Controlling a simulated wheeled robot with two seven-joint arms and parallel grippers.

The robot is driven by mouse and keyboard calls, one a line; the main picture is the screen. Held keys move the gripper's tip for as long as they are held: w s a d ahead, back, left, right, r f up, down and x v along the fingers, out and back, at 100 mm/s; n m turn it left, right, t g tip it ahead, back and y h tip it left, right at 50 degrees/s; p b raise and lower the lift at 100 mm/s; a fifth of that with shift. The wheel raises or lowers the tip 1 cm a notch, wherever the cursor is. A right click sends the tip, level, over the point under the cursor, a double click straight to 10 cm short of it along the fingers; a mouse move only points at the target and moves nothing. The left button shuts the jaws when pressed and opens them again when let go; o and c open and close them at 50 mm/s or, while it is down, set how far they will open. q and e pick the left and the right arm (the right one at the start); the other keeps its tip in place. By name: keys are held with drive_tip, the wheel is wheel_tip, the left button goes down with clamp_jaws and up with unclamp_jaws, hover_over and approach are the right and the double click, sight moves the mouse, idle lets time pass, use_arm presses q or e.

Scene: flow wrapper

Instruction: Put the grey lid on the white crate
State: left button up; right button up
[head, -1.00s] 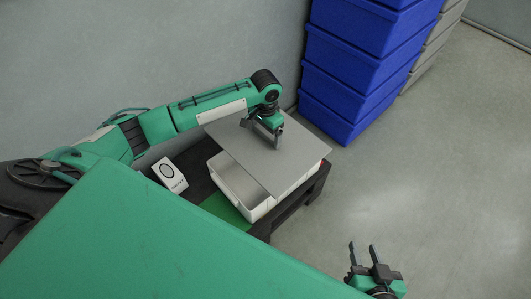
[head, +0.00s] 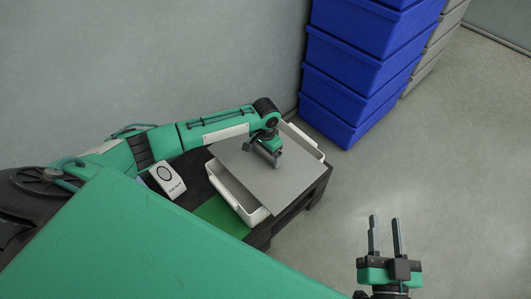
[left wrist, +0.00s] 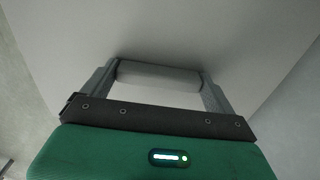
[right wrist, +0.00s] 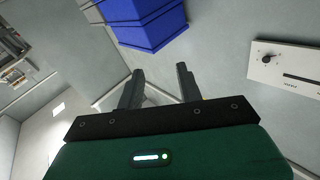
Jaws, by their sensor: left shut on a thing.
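The grey lid (head: 279,181) is a flat square panel in the head view. It lies over or just above the white crate (head: 241,206), turned relative to it. The crate's near-left corner and its far-right rim show past the lid. My left gripper (head: 275,161) is over the lid's middle, shut on the lid's handle. In the left wrist view the handle (left wrist: 158,76) sits between the fingers, with the lid's top behind it. I cannot tell whether the lid touches the crate's rim. My right gripper (head: 385,237) is open and empty over the floor.
The crate stands on a dark low table (head: 312,193) with a green mat (head: 222,214). A white box with a black ring (head: 168,179) is at its left. Stacked blue bins (head: 350,95) stand behind. The floor at right is clear.

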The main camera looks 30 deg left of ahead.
use_arm(q)
drive_tip(key=shift+f, duration=0.15)
use_arm(e)
drive_tip(key=shift+s+a+f, duration=0.1)
drive_tip(key=shift+f, duration=0.15)
use_arm(q)
drive_tip(key=o, duration=0.9)
use_arm(e)
drive_tip(key=shift+f+g, duration=0.15)
drive_tip(key=shift+g, duration=0.15)
